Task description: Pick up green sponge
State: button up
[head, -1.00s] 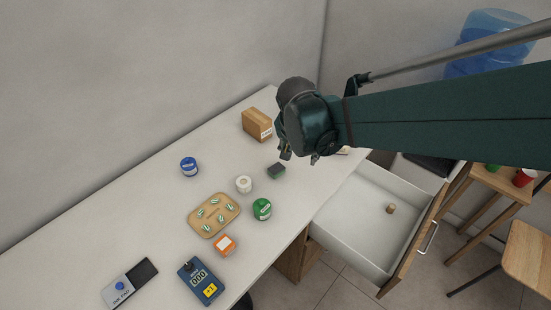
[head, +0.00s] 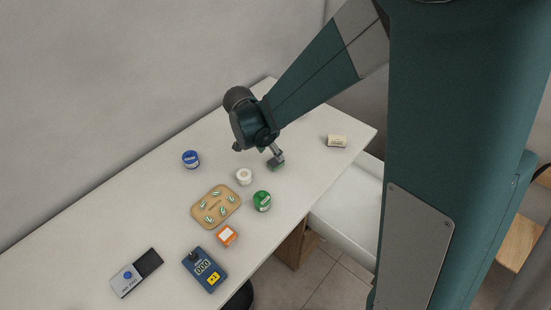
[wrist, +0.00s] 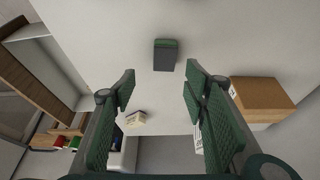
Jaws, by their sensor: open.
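The green sponge (wrist: 165,55), a small block with a green strip and a dark grey face, lies on the white counter (wrist: 110,35). In the wrist view it is beyond my fingertips, near the middle of the gap and slightly right. In the head view the sponge (head: 278,166) is partly hidden by one finger. My gripper (head: 258,150) is over the counter beside it, and its fingers (wrist: 160,83) are spread apart with nothing between them.
A white roll (head: 244,176) and a green-lidded jar (head: 262,201) stand near the sponge. A wooden tray (head: 236,190) and blue jar (head: 190,159) are to the left. A cardboard box (wrist: 262,95) shows in the wrist view.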

aim_at(276, 161)
jog(key=shift+w+a+f, duration=0.2)
jog(key=shift+a+f, duration=0.3)
jog(key=shift+f, duration=0.05)
jog(key=shift+x, duration=1.3)
jog(key=shift+x, duration=2.6)
jog(key=c, duration=0.9)
